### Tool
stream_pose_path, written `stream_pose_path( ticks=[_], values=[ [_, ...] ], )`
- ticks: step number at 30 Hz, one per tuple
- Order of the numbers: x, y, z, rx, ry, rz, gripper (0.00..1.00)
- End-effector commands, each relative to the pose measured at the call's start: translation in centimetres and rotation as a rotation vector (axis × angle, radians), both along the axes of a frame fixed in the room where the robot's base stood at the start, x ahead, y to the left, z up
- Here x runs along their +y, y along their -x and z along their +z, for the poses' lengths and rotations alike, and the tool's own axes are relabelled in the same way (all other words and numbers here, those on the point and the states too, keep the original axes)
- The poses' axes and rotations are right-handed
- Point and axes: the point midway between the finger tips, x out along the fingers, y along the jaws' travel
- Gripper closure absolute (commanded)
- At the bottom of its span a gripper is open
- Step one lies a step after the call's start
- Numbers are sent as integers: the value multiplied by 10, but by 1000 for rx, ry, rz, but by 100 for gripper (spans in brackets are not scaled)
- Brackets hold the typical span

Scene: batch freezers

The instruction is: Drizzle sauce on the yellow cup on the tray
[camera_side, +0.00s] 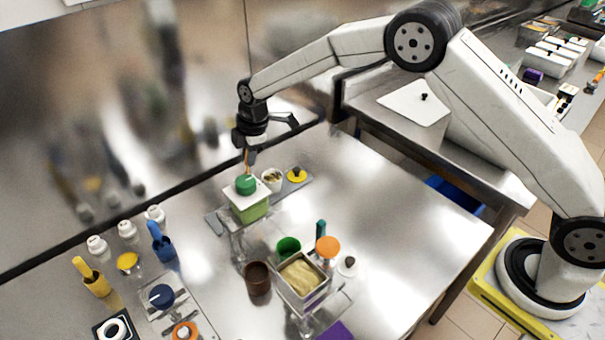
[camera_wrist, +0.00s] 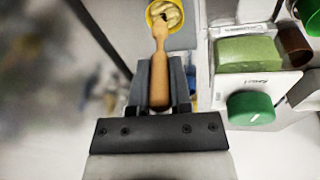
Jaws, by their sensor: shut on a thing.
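My gripper (camera_side: 249,148) is shut on the wooden handle of a utensil (camera_wrist: 158,72), which also shows below the jaws in the side view (camera_side: 247,160). In the wrist view, its narrow far end overlaps a yellow cup (camera_wrist: 151,14) with pale, swirled contents. I cannot tell whether the utensil touches the contents, and no sauce stream shows. The cup is cut by the top edge; a grey tray (camera_wrist: 184,40) lies beside it. In the side view the tray (camera_side: 215,223) is partly hidden by a green container, and I cannot clearly make out the yellow cup.
The green container (camera_side: 250,213) with a green knob (camera_side: 246,184) stands close below my gripper. A pale cup (camera_side: 272,185) and a yellow lid-like piece (camera_side: 297,177) are right of it. A metal pan (camera_side: 303,292) of pale stuff stands in front. The steel table (camera_side: 410,215) is clear at right.

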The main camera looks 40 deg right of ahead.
Motion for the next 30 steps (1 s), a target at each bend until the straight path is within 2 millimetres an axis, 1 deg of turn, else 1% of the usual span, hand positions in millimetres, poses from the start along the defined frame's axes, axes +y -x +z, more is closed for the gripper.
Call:
stream_pose_path(
  ticks=[30],
  values=[
    [16,-2,0,0,0,0,100]
  ],
)
